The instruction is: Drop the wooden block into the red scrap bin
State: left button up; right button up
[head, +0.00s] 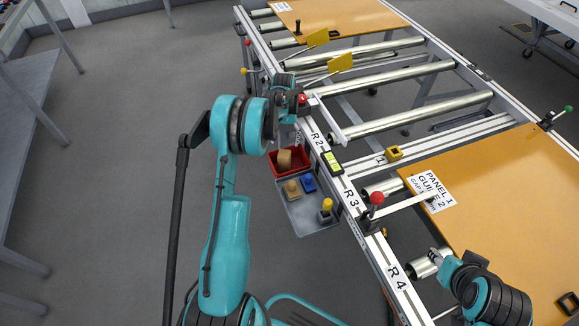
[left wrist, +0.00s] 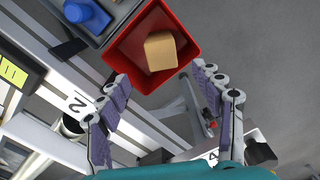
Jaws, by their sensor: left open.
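The wooden block (head: 284,159) is inside the red scrap bin (head: 304,172), at the left of the roller frame. In the left wrist view the tan block (left wrist: 161,50) sits within the walls of the red bin (left wrist: 124,52), apart from my fingers. My left gripper (left wrist: 161,80) is open and empty, its purple-padded fingers spread near the bin's rim. In the head view my left gripper (head: 298,100) is by the frame's side rail, its fingertips hard to make out. My right gripper (head: 437,257) is at lower right near the orange panel; its jaw opening is unclear.
A grey tray (head: 312,223) beside the bin holds a tan piece (head: 292,188), a blue piece (head: 308,183) and a yellow-topped piece (head: 326,208). A red-knobbed lever (head: 376,198) rises from the frame. Orange panels (head: 510,190) lie on the rollers.

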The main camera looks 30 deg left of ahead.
pick_arm(q)
notch_tip(320, 180, up, 7)
jog(key=shift+f, duration=0.2)
dwell(0.4)
jog(key=s+d+r+m+t, duration=0.2)
jog(key=s+d+r+t, duration=0.1)
jog(key=s+d+r, duration=1)
jog(key=s+d+m+t, duration=0.1)
jog(key=s+d, duration=0.3)
jog(key=s, duration=0.4)
jog(key=s+d+m+t, duration=0.1)
jog(key=s+d+t, duration=0.2)
jog(key=s, duration=0.4)
jog(key=shift+s+d+f, duration=0.35)
jog(key=shift+d+f, duration=0.05)
jog(key=shift+d, duration=0.35)
